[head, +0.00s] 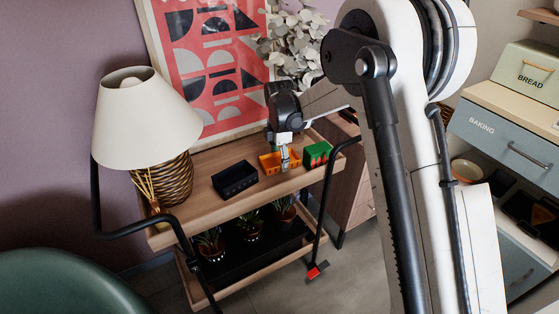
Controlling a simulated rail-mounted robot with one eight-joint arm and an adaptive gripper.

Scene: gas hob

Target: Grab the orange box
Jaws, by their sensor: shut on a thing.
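The orange box (269,164) is a small open-topped box on the upper shelf of a wooden cart, between a black box and a green box. My gripper (285,166) reaches down to its near side and is shut on its wall. The box looks level and at shelf height; whether it touches the shelf is too small to tell. The fingertips are small in view and partly cover the box's front.
A black box (234,179) stands to the left and a green box (316,154) with red close on the right. A lamp (145,118) stands at the cart's (196,199) left end. Potted plants sit below. A framed print (213,62) leans behind.

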